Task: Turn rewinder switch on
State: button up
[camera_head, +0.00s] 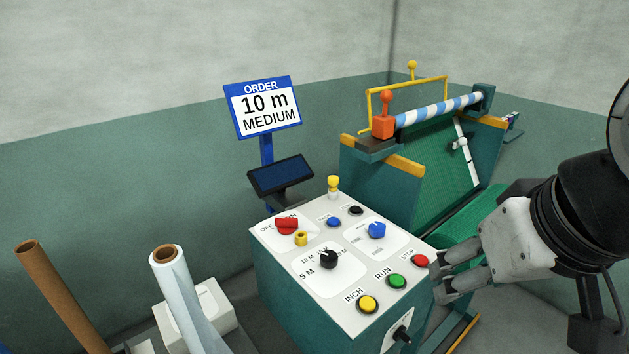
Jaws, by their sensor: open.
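The rewinder switch is a red rotary knob (287,226) at the back left of the white-topped control panel (335,290), with "OFF" lettering at its left and further lettering, partly covered, at its right. Its exact setting is hard to tell. My gripper (440,278) is at the right edge of the panel, beside the red STOP button, with its fingers pointing left. It is open and empty, and apart from the red knob.
The panel also carries a black knob (328,259), a blue knob (376,230), a yellow knob (301,238), and yellow, green and red buttons (421,261). The netting machine (435,165) stands behind. An order sign (263,108) and rolls (180,290) are at left.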

aim_at(285, 225)
jog(key=i+l+u, duration=0.15)
jog(key=l, duration=0.15)
jog(key=i+l+u, duration=0.2)
jog(key=l, duration=0.15)
jog(key=l+u, duration=0.15)
jog(key=l, duration=0.15)
jog(key=i+l+u, duration=0.15)
jog(key=l, duration=0.2)
